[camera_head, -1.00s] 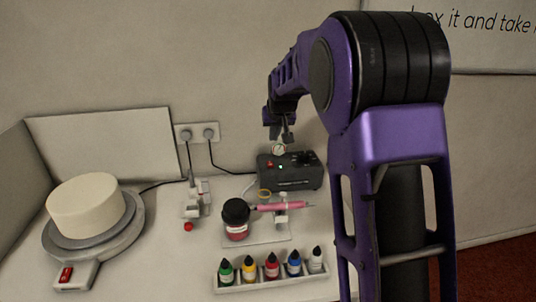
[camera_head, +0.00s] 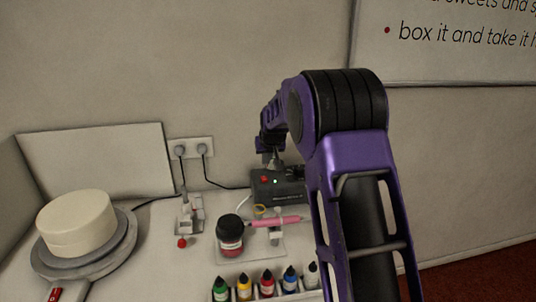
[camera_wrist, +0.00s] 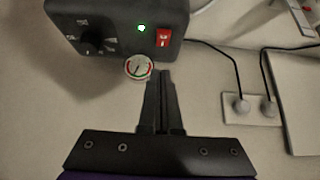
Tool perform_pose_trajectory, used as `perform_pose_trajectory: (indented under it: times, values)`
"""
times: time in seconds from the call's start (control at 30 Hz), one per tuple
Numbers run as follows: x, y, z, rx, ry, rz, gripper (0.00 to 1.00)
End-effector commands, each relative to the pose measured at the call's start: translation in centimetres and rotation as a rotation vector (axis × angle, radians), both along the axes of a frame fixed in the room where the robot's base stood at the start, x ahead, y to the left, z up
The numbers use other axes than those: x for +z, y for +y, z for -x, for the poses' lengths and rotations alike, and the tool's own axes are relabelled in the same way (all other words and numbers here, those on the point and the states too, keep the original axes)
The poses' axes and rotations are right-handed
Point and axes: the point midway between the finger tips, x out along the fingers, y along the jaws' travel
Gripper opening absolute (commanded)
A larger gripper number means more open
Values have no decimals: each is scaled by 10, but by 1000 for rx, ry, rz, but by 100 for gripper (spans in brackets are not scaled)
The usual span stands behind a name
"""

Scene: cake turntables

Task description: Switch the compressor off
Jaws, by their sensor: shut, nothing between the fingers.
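The compressor (camera_head: 290,193) is a dark box on the table near the wall. Its red rocker switch (camera_head: 265,179) and a lit green lamp (camera_head: 276,181) show on it in the head view. In the wrist view the red switch (camera_wrist: 163,38) sits beside the lit green lamp (camera_wrist: 141,28), with a black knob (camera_wrist: 92,40) farther left. A round gauge (camera_wrist: 138,68) is close to my fingertips. My gripper (camera_wrist: 159,74) is shut and empty, its tips just short of the switch in the picture. In the head view my gripper (camera_head: 272,164) is above the compressor; contact cannot be seen.
A pink airbrush (camera_head: 275,222) on a stand and a dark-lidded jar (camera_head: 230,235) are in front of the compressor. Colour bottles (camera_head: 267,284) line the front. A cake (camera_head: 76,222) on a turntable is at left. Wall sockets (camera_head: 190,150) are behind.

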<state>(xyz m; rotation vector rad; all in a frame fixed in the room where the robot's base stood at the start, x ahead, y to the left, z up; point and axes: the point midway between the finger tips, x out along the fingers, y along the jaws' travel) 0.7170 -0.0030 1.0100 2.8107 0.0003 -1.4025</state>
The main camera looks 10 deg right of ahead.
Motion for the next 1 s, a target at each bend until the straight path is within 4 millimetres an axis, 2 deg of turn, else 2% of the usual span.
perform_pose_trajectory:
  times: [0.03, 0.13, 0.33, 0.5, 0.87, 1.0]
  values:
    - [-10, 0, -6, 0, 2, 0, 0]
    - [-25, 0, -18, 0, 1, 0, 0]
    - [-52, 0, -11, -1, 1, -1, 0]
    - [-59, 0, -10, -1, -1, -1, 0]
    - [-61, 0, -9, -1, -1, -1, 0]
    - [-72, 0, -9, 0, 0, 0, 0]
